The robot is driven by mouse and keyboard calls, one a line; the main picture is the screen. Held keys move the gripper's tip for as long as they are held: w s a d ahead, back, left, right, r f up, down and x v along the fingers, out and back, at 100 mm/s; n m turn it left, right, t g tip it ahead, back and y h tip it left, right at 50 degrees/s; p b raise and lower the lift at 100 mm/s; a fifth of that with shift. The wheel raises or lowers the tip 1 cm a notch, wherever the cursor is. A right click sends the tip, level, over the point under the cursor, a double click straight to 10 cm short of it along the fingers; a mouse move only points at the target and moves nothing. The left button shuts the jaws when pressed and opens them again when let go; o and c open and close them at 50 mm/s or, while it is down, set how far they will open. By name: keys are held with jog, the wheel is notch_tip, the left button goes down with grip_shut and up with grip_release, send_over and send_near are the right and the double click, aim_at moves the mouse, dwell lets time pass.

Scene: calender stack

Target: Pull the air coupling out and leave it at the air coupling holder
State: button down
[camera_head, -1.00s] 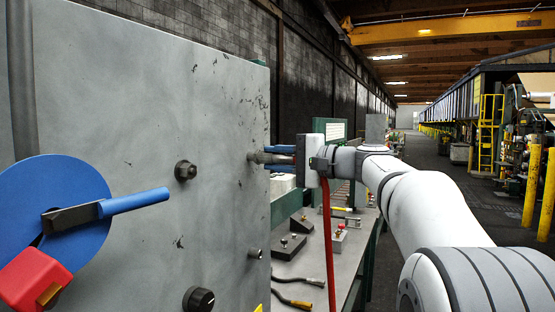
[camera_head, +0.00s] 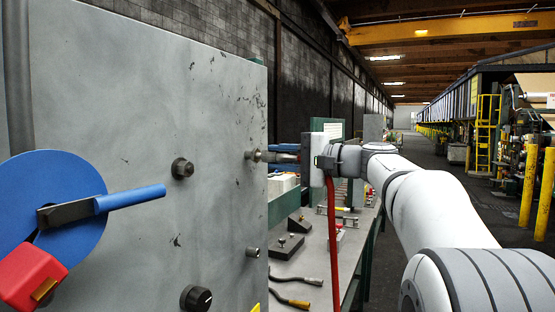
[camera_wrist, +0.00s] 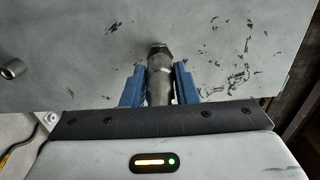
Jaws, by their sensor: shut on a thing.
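The air coupling (camera_wrist: 159,82) is a grey metal cylinder between the two blue fingers of my gripper (camera_wrist: 160,86) in the wrist view. My gripper (camera_head: 287,152) also shows from the side in the head view, at the panel's right edge, shut on the coupling. The coupling's far end lines up with a metal fitting (camera_head: 252,155) on the grey panel. I cannot tell whether the two still touch. A red hose (camera_head: 332,235) hangs down beside my gripper. I cannot make out the air coupling holder for certain.
The grey panel (camera_head: 120,110) fills the left, with a blue disc and handle (camera_head: 130,198), a black knob (camera_head: 198,299) and studs. A bench (camera_head: 315,265) behind it carries a dark block (camera_head: 286,247), hand tools and small fittings. An aisle (camera_head: 430,160) lies open at right.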

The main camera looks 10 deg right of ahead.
jog(key=shift+b+v, duration=0.35)
jog(key=shift+v, duration=1.1)
